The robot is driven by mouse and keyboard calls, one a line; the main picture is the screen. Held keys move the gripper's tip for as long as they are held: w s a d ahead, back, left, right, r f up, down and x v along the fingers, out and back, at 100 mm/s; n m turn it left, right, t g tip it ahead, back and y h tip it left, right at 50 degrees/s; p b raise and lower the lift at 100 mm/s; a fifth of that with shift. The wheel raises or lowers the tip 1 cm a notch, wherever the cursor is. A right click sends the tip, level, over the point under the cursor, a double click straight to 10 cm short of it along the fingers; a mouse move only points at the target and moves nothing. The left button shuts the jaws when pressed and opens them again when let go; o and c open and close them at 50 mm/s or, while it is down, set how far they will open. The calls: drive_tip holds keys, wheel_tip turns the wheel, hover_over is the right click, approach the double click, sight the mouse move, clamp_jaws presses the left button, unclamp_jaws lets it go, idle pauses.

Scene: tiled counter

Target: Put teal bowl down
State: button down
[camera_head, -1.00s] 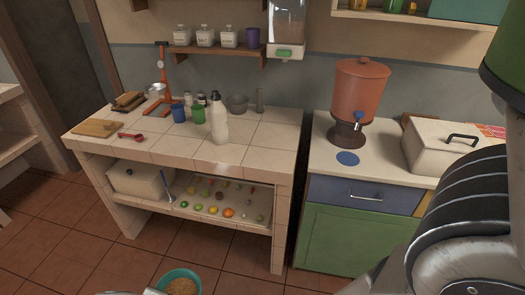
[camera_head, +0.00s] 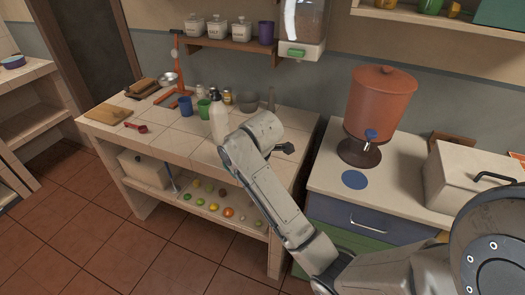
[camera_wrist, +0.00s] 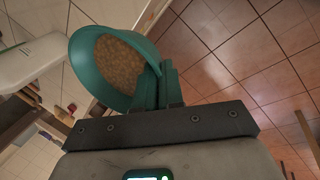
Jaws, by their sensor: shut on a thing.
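The teal bowl (camera_wrist: 103,68) shows in the wrist view, filled with a brown grainy content. My gripper (camera_wrist: 168,82) is shut on the bowl's rim at its right side. The bowl looks tilted in this view, but the camera is turned too, so its real tilt is unclear. In the head view my arm reaches over the right part of the tiled counter (camera_head: 165,140), and the bowl is hidden behind the arm.
A white bottle (camera_head: 219,118) stands close left of my arm, with green (camera_head: 204,109) and blue (camera_head: 186,106) cups beyond it. A grey bowl (camera_head: 248,101) stands behind. The counter's front middle is bare. An orange dispenser (camera_head: 380,105) stands on the right cabinet.

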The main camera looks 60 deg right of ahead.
drive_tip(key=s+d+r+n+y, duration=0.1)
drive_tip(key=s+d+r+n, duration=0.2)
drive_tip(key=s+d+r, duration=0.3)
drive_tip(key=shift+n+t, duration=0.3)
drive_tip(key=w+d+f+b, duration=0.1)
drive_tip(key=w+d+f, duration=0.1)
drive_tip(key=d+f, duration=0.1)
drive_tip(key=w+d+f+b, duration=0.1)
drive_tip(key=w+d+f, duration=0.2)
drive_tip(key=d, duration=0.2)
drive_tip(key=w+d+f+b, duration=0.1)
drive_tip(key=w+d+f, duration=0.1)
drive_tip(key=d+f, duration=0.1)
drive_tip(key=shift+w+d+f+b, duration=0.1)
drive_tip(key=shift+w+d+b, duration=0.05)
drive_tip(key=shift+d, duration=0.3)
drive_tip(key=shift+w+d+f+b, duration=0.1)
drive_tip(key=shift+w+d+b, duration=0.05)
drive_tip(key=shift+d, duration=0.25)
drive_tip(key=shift+w+d+f, duration=0.15)
drive_tip(key=shift+d+f, duration=0.25)
drive_tip(key=shift+f, duration=0.25)
drive_tip(key=shift+f+p, duration=0.5)
drive_tip(key=shift+f, duration=0.8)
